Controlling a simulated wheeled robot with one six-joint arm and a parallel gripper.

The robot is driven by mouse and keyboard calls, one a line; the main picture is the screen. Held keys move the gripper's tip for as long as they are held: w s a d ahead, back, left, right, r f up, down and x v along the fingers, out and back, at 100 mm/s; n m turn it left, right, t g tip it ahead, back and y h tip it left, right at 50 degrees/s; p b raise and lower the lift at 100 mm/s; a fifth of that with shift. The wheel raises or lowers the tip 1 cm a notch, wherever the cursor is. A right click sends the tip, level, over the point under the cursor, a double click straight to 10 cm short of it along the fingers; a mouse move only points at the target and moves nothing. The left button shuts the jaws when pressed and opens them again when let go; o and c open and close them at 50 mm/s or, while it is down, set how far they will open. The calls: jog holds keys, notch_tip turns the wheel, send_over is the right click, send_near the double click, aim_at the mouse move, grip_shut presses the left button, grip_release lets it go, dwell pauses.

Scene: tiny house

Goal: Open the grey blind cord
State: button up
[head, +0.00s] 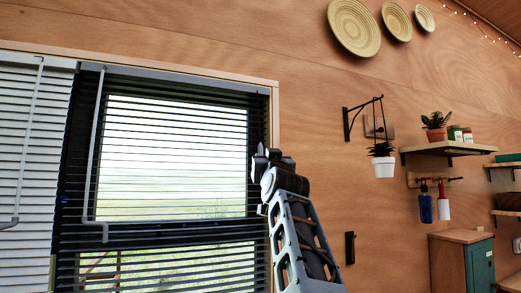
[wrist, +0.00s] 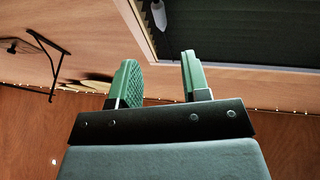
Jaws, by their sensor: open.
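A grey blind cord (head: 95,150) hangs as a thin rod down the left part of the dark slatted blind (head: 180,80). It bends to a short hooked end near the blind's lower middle. A second grey cord (head: 30,140) hangs over the white blind (head: 8,150) at the far left. My gripper (head: 262,160) is in front of the dark blind's right edge, well to the right of both cords. In the wrist view my gripper (wrist: 160,72) has its two green fingers apart with nothing between them. Part of a dark blind (wrist: 240,30) shows beyond them; neither cord is identifiable there.
The window frame (head: 274,110) borders the dark blind. To the right, a hanging plant pot (head: 383,167) on a black bracket (head: 347,125), shelves (head: 450,148) and a wooden-topped cabinet (head: 462,237) stand along the wall.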

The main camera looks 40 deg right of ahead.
aim_at(261, 151)
jog(key=p+x, duration=0.7)
jog(key=x, duration=0.3)
jog(key=shift+w+r, duration=0.15)
jog(key=shift+w, duration=0.1)
jog(key=shift+w+d+r+p, duration=0.1)
jog(key=shift+w+d+p, duration=0.3)
jog(key=shift+w+p, duration=0.3)
grip_shut()
